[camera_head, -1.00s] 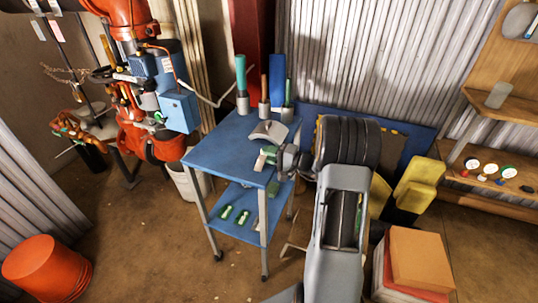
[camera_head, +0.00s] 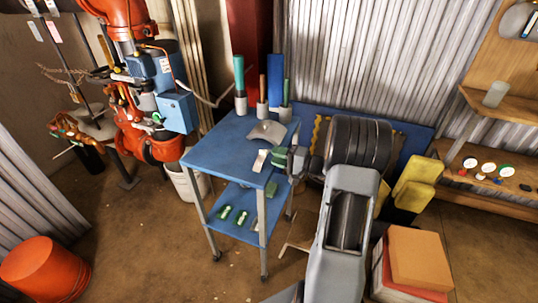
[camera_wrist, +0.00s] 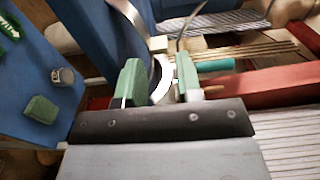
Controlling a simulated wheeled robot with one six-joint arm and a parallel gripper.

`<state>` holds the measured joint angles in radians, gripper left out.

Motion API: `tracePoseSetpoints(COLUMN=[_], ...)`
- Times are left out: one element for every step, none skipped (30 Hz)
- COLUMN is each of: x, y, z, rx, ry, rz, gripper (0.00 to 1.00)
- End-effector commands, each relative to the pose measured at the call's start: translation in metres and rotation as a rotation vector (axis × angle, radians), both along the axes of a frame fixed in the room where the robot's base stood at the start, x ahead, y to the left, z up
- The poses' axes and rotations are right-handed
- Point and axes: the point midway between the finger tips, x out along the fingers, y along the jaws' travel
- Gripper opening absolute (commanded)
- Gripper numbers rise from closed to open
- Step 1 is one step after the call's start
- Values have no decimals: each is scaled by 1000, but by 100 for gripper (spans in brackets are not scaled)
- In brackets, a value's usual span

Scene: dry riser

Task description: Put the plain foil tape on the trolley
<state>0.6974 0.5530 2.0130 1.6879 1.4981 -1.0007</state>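The trolley (camera_head: 225,150) has a blue top and a blue lower shelf. A silver band, which looks like the foil tape (camera_head: 260,161), stands on its top near the front right edge. My gripper (camera_head: 288,158) is just right of this band, over the trolley's right edge, its green fingers apart. In the wrist view, my gripper (camera_wrist: 160,85) shows two separated green fingers, with a silver curved band (camera_wrist: 163,80) beyond and between them. The band appears clear of the fingers. Whether the tape is plain cannot be read.
A grey curved plate (camera_head: 267,131) and several upright tools in holders stand at the back of the trolley top. Small green items (camera_head: 241,217) lie on the lower shelf. An orange bucket (camera_head: 45,272) is at left; stacked boxes (camera_head: 420,258) are at right.

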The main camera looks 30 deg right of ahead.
Motion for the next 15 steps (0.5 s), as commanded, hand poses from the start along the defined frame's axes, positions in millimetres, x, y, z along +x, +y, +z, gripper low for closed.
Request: tracePoseSetpoints(x=[-8, -13, -19, -23, -27, -32, -35, -39, -43, -46, -48, -51, -53, -55, -56], y=[-9, -13, -18, -22, -25, -30, -33, -36, -39, -42, -44, -47, -48, -49, -47], z=[0, 0, 0, 0, 0, 0, -1, -1, -1, -1, 0, 0, 0, 0, 1], rx=[-1, 0, 0, -1, 0, 0, 0, 1, 0, 0, 1, 0, 0, -1, -5], ry=[-1, 0, 0, 1, 0, 0, 0, 1, 0, 0, -1, 0, 0, 1, 9], rz=[-6, -5, -5, -5, -5, -5, -4, -5, -4, -3, -3, -3, -2, 1, 11], gripper=[33, 33, 33, 33, 33, 33, 33, 33, 33, 33, 33, 33, 33, 33, 33])
